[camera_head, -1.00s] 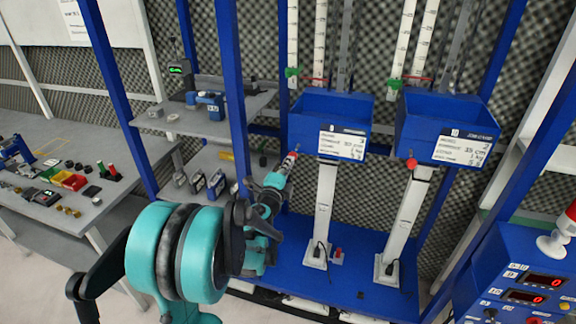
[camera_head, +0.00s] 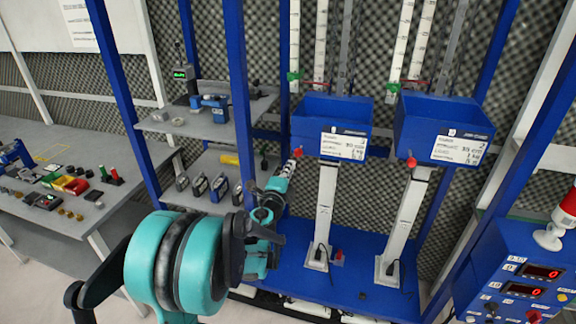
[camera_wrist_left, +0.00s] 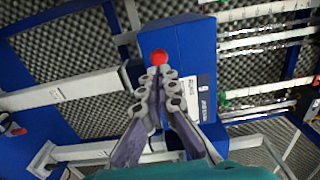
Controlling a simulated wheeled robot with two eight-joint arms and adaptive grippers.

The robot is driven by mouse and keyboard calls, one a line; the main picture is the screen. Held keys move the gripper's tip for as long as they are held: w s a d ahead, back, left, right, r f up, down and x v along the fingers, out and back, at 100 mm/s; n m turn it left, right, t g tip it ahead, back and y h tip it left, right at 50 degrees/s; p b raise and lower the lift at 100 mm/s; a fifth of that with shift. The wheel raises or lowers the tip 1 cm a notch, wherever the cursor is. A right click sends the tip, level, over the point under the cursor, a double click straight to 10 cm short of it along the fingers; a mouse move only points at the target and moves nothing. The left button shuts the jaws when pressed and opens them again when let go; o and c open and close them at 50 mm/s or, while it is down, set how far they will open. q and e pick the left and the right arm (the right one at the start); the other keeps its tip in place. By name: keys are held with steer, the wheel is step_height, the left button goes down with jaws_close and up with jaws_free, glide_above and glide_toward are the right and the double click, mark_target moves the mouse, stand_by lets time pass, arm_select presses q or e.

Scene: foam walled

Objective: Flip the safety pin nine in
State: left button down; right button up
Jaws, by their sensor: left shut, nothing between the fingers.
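The pin for station nine shows as a small red knob (camera_head: 298,152) at the lower left of the left blue box (camera_head: 318,108). That box carries a white label. My left gripper (camera_head: 293,161) reaches up to the knob from below left, its fingers shut with nothing between them. In the left wrist view the red knob (camera_wrist_left: 159,57) sits right at the shut fingertips (camera_wrist_left: 158,72), against the blue box side. I cannot tell whether they touch it. My right gripper is not in view.
The right blue box (camera_head: 440,115), labelled 10, has its own red knob (camera_head: 411,163). A blue upright post (camera_head: 237,90) stands close left of my gripper. Shelves with small devices (camera_head: 210,102) are behind it. A blue control panel (camera_head: 525,280) is at right.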

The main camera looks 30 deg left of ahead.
arm_select(q)
steer(key=p+v, duration=0.1)
steer(key=v, duration=0.7)
steer(key=shift+d, duration=0.15)
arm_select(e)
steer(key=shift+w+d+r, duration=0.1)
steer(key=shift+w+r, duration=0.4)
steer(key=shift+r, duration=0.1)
arm_select(q)
steer(key=shift+s, duration=0.2)
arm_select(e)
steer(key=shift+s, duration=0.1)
arm_select(q)
steer(key=shift+w, duration=0.1)
